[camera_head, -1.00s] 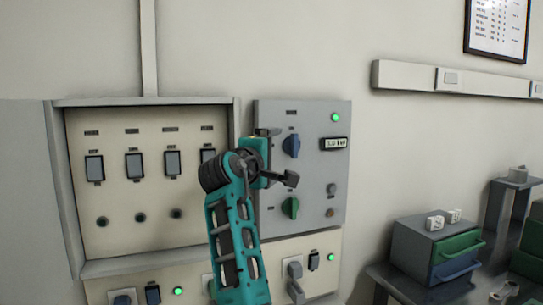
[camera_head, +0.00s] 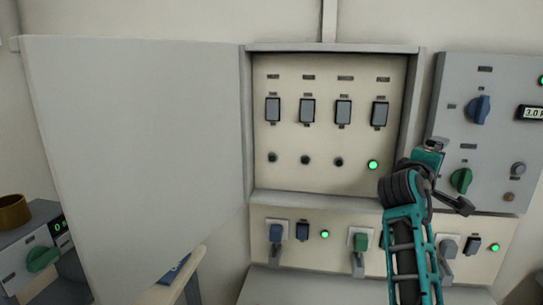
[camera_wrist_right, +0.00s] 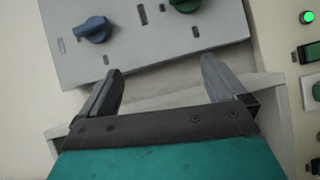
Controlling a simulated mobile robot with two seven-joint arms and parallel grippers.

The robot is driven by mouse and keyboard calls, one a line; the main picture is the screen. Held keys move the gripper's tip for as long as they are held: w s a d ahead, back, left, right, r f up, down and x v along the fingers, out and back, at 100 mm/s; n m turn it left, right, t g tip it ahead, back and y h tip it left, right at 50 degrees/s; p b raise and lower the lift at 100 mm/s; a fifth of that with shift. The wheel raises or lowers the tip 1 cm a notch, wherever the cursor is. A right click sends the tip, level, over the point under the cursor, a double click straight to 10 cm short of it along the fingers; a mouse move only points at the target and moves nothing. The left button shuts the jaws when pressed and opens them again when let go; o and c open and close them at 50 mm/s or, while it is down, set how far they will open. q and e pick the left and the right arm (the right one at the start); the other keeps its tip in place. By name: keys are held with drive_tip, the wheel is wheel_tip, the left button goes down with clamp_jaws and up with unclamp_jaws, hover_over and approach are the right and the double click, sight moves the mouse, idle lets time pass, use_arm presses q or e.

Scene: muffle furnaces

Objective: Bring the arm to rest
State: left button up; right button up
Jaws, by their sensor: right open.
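My right arm rises from the bottom right in the head view. Its teal and black gripper (camera_head: 447,180) is in front of the seam between the cream breaker panel (camera_head: 290,178) and the grey control panel (camera_head: 443,118), left of the green knob (camera_head: 461,180). In the right wrist view the gripper (camera_wrist_right: 163,68) has its two fingers wide apart, with nothing between them. The grey panel (camera_wrist_right: 150,60) with its blue knob (camera_wrist_right: 95,29) and green knob (camera_wrist_right: 185,4) lies beyond the fingertips. My left gripper is in neither view.
A large grey cabinet door (camera_head: 140,150) stands open at left. Below the breakers is a strip with plugs, switches and green lamps (camera_head: 325,234). A grey device with a green knob (camera_head: 43,259) and a brass-coloured cup (camera_head: 13,212) are at far left.

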drive_tip(key=s+a+f+y, duration=0.3)
drive_tip(key=f, duration=0.5)
drive_tip(key=s+a+f+t+y, duration=0.1)
drive_tip(key=s+a+f+y, duration=0.1)
drive_tip(key=f, duration=0.7)
drive_tip(key=s+a+f+y, duration=0.3)
drive_tip(key=f, duration=0.5)
drive_tip(key=s+a+f+m+g+y, duration=0.1)
drive_tip(key=s+a+f+m+y, duration=0.1)
drive_tip(key=s+f, duration=0.5)
drive_tip(key=s+a+f+m+g+y, duration=0.1)
drive_tip(key=s+a+f+m+y, duration=0.2)
drive_tip(key=s+a+f, duration=0.4)
drive_tip(key=s+f+y, duration=0.1)
drive_tip(key=s, duration=0.7)
drive_tip(key=shift+s+a+f+y, duration=0.2)
drive_tip(key=shift+a+f+y, duration=0.1)
drive_tip(key=shift+y, duration=0.1)
